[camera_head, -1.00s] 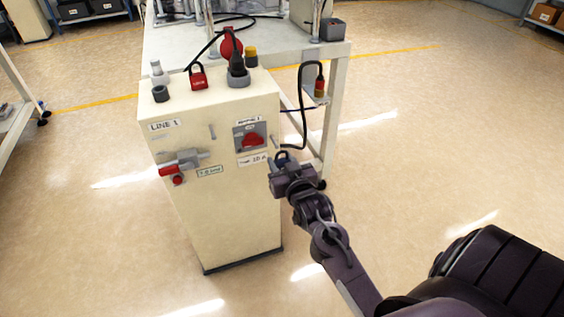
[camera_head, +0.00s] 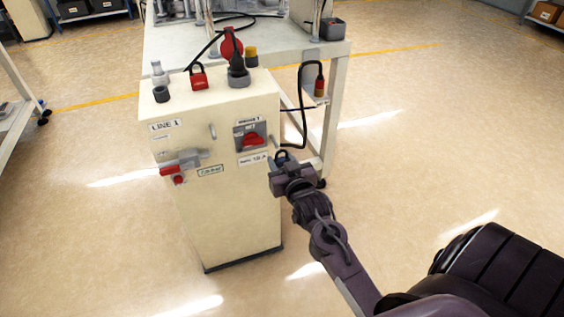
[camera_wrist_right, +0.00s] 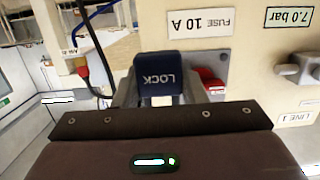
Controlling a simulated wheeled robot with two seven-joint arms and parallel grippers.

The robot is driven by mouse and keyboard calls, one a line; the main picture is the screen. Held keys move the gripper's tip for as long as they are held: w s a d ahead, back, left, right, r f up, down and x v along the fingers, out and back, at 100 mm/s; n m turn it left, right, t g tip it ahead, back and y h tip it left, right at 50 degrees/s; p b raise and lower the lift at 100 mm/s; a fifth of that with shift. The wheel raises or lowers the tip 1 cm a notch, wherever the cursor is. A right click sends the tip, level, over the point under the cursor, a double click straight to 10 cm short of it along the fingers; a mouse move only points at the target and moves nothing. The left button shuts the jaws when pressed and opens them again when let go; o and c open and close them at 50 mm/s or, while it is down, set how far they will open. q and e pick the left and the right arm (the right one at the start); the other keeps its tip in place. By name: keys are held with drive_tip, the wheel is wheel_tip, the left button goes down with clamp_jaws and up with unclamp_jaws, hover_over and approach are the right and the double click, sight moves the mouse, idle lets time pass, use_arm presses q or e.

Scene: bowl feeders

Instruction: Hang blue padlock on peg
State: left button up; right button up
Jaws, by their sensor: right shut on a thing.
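The blue padlock (camera_head: 282,155) is at the right edge of the cream cabinet's front, its dark shackle upward. In the right wrist view the padlock (camera_wrist_right: 160,76) shows its "LOCK" face upside down. My right gripper (camera_head: 283,162) is shut on it, a finger on each side in the wrist view (camera_wrist_right: 160,92). A thin peg (camera_head: 274,141) stands out near the cabinet's right edge, just above and left of the padlock. Another peg (camera_head: 213,131) is left of the red switch. I cannot tell whether the shackle touches a peg. My left gripper is out of view.
The cabinet (camera_head: 230,220) carries a red rotary switch (camera_head: 251,140) and a red-handled valve (camera_head: 180,164). A red padlock (camera_head: 198,77) stands on top. A black cable (camera_head: 303,110) hangs close behind my gripper. Open floor lies to the right.

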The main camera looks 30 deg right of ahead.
sight(272, 145)
drive_tip(key=shift+r+x, duration=0.2)
drive_tip(key=shift+x, duration=1.1)
drive_tip(key=shift+r+x, duration=0.2)
drive_tip(key=shift+x, duration=1.1)
drive_tip(key=shift+f, duration=0.25)
idle(1.0)
drive_tip(key=o, duration=1.2)
drive_tip(key=shift+c, duration=0.2)
drive_tip(key=shift+o, duration=0.4)
drive_tip(key=shift+o, duration=0.8)
drive_tip(key=shift+p+v, duration=1.1)
drive_tip(key=shift+v, duration=0.05)
drive_tip(key=shift+p+v, duration=1.75)
drive_tip(key=shift+v, duration=0.6)
